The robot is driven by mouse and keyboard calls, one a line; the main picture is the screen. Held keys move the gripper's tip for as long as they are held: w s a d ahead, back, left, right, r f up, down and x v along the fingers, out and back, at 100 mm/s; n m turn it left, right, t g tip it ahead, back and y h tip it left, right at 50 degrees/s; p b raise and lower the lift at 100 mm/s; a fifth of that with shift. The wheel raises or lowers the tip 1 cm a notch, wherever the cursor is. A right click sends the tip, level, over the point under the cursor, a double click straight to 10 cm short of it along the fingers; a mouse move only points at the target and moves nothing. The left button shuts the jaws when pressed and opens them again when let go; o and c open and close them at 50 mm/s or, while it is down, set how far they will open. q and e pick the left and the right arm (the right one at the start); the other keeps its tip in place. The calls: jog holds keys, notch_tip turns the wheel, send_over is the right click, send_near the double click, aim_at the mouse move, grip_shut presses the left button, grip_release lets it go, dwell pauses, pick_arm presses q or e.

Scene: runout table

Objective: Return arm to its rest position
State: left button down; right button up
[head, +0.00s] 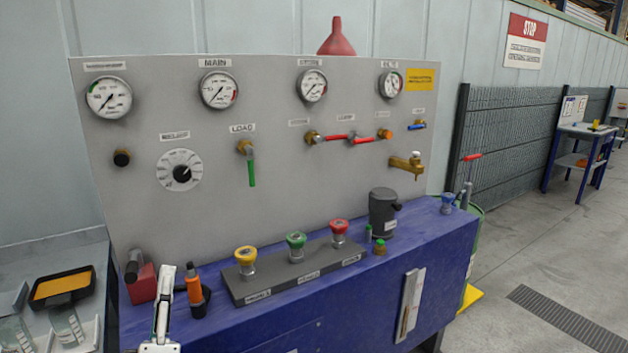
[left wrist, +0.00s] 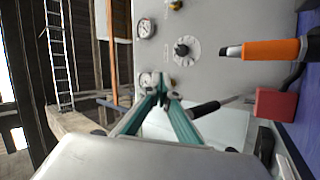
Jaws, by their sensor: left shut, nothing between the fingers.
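My left gripper (head: 165,300) shows at the lower left of the head view, in front of the blue bench's left end. In the left wrist view its fingers (left wrist: 160,97) come together at the tips, and nothing is between them. The grey gauge panel (head: 290,215) stands behind it. An orange-handled tool (head: 194,285) stands in a dark holder just right of the gripper in the head view; it also shows in the left wrist view (left wrist: 270,49). A red block (head: 143,284) sits just left of the gripper. My right gripper is in neither view.
The blue bench (head: 440,240) carries a dark strip with yellow (head: 246,256), green (head: 296,243) and red (head: 340,230) knobs. A dark grey pitcher (head: 382,212) stands to their right. A black tray with an orange inside (head: 62,287) lies at far left. Open floor is at right.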

pick_arm(q)
jog(key=s+d+f+m+g+h, duration=0.2)
jog(key=d+f+m+h, duration=0.15)
jog(key=f, duration=0.35)
jog(key=s+d+f+m+g+h, duration=0.2)
jog(key=f+m, duration=0.3)
jog(key=f, duration=0.3)
jog(key=s+d+f+m+g+h, duration=0.2)
jog(key=f+m+g, duration=0.15)
jog(key=f, duration=0.35)
jog(key=s+f+m+g, duration=0.3)
jog(key=s+f, duration=0.4)
jog(key=f, duration=0.3)
jog(key=s+a+f+m+g+y, duration=0.1)
jog(key=s+f+m+g, duration=0.2)
jog(key=s+f, duration=0.4)
notch_tip(320, 180, down, 4)
jog(key=shift+s+f+m, duration=0.1)
jog(key=shift+s+m, duration=0.1)
jog(key=shift+m, duration=0.1)
jog(key=shift+g+y, duration=0.25)
